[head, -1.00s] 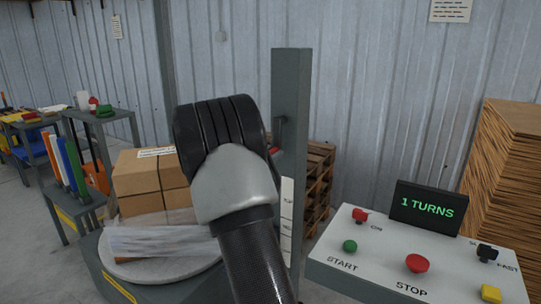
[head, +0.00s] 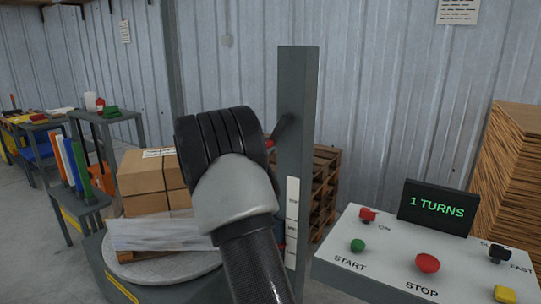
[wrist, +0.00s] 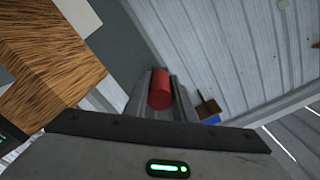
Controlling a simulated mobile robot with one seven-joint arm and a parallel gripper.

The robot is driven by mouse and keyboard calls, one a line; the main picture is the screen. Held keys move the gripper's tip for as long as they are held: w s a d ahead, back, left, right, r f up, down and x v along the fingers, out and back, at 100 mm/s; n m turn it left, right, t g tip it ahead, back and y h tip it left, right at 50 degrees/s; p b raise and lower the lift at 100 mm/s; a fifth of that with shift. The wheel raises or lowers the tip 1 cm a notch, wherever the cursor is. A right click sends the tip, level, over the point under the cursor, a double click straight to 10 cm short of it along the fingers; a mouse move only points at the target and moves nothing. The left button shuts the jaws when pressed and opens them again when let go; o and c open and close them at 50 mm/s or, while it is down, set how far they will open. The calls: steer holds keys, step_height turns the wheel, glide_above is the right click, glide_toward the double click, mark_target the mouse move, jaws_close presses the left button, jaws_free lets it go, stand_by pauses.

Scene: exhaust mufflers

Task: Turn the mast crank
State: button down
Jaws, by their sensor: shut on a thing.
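The grey mast (head: 297,160) stands upright in the middle of the head view, with white labels on its face. The mast crank's dark arm (head: 284,127) shows beside the mast and slants, its upper end to the right. A bit of its red handle (head: 269,143) shows past my arm. In the wrist view the red handle (wrist: 161,88) lies between the two grey fingers of my gripper (wrist: 159,96), which is shut on it. In the head view my own arm hides the gripper.
A control panel (head: 385,268) with coloured buttons and a display (head: 437,207) reading "1 TURNS" stands at right. Cardboard boxes (head: 150,173) stand on a round turntable (head: 165,268) at left. A wooden pallet stack (head: 325,190) is behind the mast, and brown sheets (head: 510,175) are at far right.

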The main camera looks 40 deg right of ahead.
steer(key=w+a+r+m, duration=0.2)
steer(key=w+r+m, duration=0.2)
steer(key=r+m, duration=0.4)
steer(key=shift+w+r+m+p, duration=0.2)
steer(key=shift+w+m+p, duration=0.2)
steer(key=shift+m, duration=0.3)
steer(key=shift+s+d+r, duration=0.1)
stand_by(0.3)
steer(key=c, duration=1.6)
jaws_free()
steer(key=shift+o, duration=0.6)
